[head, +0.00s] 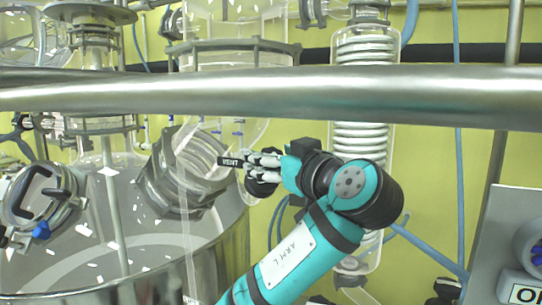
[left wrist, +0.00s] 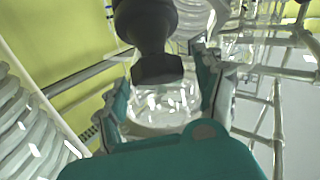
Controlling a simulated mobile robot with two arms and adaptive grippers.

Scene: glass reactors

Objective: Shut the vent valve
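A black tag with the word VENT (head: 230,161) shows near the middle of the head view. Beside it, my left gripper (head: 264,168) reaches in from the right, at the end of the teal arm marked ARM L. A dark rounded part (head: 262,187), probably the vent valve's handle, shows just under the fingers. In the left wrist view a dark handle (left wrist: 148,40) stands in front of my left gripper (left wrist: 165,85). Its fingers are spread apart on either side; I see no clear contact with the handle. Which way the valve is turned cannot be told. My right gripper is not in view.
A thick metal rail (head: 270,92) crosses the head view above the gripper. A large steel vessel (head: 160,270) stands at lower left. A glass coil condenser (head: 362,50) stands behind the arm. A grey panel (head: 497,240) is at the right edge.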

